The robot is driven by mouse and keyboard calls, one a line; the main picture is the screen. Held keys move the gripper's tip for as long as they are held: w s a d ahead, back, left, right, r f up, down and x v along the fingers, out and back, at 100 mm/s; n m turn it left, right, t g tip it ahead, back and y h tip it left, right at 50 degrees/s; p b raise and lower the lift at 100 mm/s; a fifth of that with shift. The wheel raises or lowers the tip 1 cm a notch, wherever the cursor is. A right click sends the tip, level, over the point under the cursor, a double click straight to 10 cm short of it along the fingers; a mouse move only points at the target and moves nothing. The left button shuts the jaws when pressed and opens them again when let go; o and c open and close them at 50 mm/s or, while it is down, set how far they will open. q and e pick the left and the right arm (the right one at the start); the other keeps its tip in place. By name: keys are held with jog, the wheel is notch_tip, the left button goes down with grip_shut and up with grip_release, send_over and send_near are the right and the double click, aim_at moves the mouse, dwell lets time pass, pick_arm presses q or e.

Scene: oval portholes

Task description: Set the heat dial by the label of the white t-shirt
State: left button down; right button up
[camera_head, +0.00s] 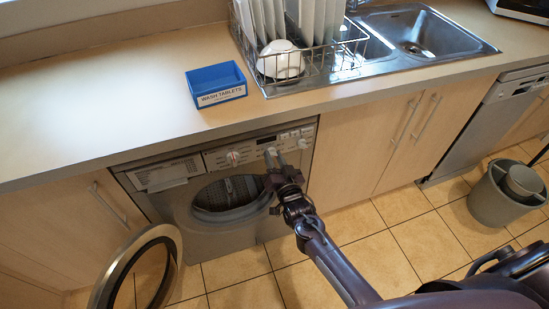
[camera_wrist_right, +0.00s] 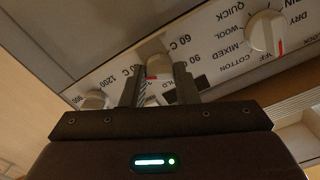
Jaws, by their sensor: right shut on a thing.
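The heat dial (camera_wrist_right: 157,67) is a pale knob with a red mark on the washing machine's panel. It sits between the fingers of my right gripper (camera_wrist_right: 160,85), which is shut on it. The print around it reads 60 C, 90 and a partly hidden word ending in "LD"; the red mark lies on that word's side, its exact setting unclear. In the head view my right gripper (camera_head: 271,158) reaches the panel of the washing machine (camera_head: 230,242) and covers much of the dial. The white t-shirt and its label are not in view. My left gripper is not in view.
The programme dial (camera_wrist_right: 267,32) and another knob (camera_wrist_right: 95,99) flank the heat dial. The machine's round door (camera_head: 107,283) hangs open at lower left. The counter (camera_head: 110,112) above holds a blue wash-tablets box (camera_head: 218,88) and a dish rack (camera_head: 318,62). A bin (camera_head: 490,203) stands right.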

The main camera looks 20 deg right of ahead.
jog(key=n+p, duration=0.1)
jog(key=n, duration=0.9)
jog(key=shift+f+n, duration=0.1)
jog(key=shift+n, duration=0.2)
jog(key=shift+s, duration=0.1)
dwell(0.3)
jog(key=o, duration=1)
jog(key=s, duration=0.7)
jog(key=shift+s+d, duration=0.15)
jog(key=shift+s, duration=0.2)
